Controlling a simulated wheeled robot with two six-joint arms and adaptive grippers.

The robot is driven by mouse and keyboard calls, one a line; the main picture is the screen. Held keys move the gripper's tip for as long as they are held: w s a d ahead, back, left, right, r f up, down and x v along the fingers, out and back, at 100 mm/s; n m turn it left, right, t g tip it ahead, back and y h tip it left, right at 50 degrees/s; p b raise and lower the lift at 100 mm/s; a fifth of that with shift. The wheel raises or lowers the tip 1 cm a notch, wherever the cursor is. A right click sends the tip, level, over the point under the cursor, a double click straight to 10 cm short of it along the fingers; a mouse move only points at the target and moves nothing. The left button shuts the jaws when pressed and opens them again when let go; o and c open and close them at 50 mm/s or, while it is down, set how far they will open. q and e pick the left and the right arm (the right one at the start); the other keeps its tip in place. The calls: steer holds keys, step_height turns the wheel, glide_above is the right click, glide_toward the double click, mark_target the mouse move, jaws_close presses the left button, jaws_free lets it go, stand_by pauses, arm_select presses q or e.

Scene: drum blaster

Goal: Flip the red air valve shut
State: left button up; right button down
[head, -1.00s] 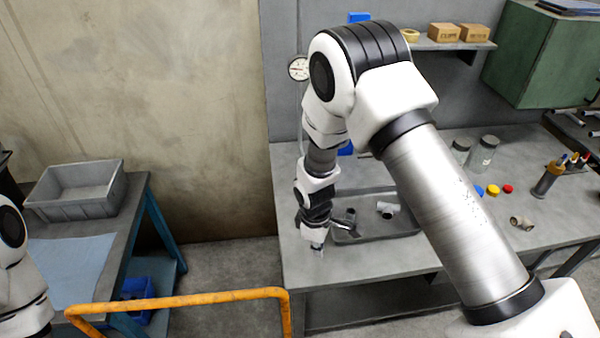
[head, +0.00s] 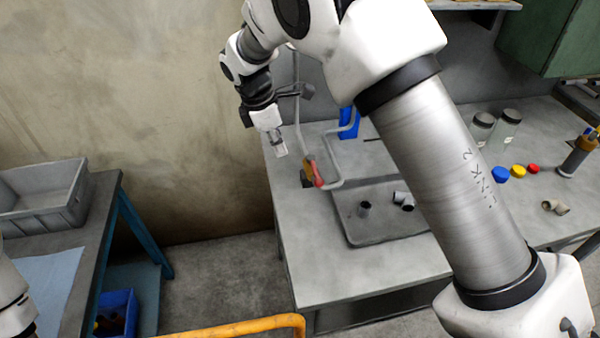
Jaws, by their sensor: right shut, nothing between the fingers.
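The red air valve (head: 316,175) shows as a small red lever on a brass-coloured body, on the pipe at the left part of the grey workbench. Whether the lever lies along or across the pipe is too small to tell. My right gripper (head: 279,146) is shut and empty, pointing down, up and to the left of the valve near the bench's left edge. It appears apart from the valve. My left arm shows only in part at the lower left edge; its gripper is not in view.
A grey tray (head: 352,228) with pipe fittings lies on the workbench (head: 320,280). A blue object (head: 349,123) stands behind the valve. Jars and coloured caps sit at right. An orange rail (head: 235,328) crosses the front. A grey bin (head: 75,215) stands on the left table.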

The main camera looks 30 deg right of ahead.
mark_target(315, 170)
steer(key=s+d+f+p, duration=0.1)
steer(key=d+f+p, duration=0.1)
steer(key=d+f, duration=0.4)
step_height(315, 170, down, 3)
steer(key=shift+s+f, duration=0.15)
steer(key=shift+f, duration=0.05)
stand_by(0.4)
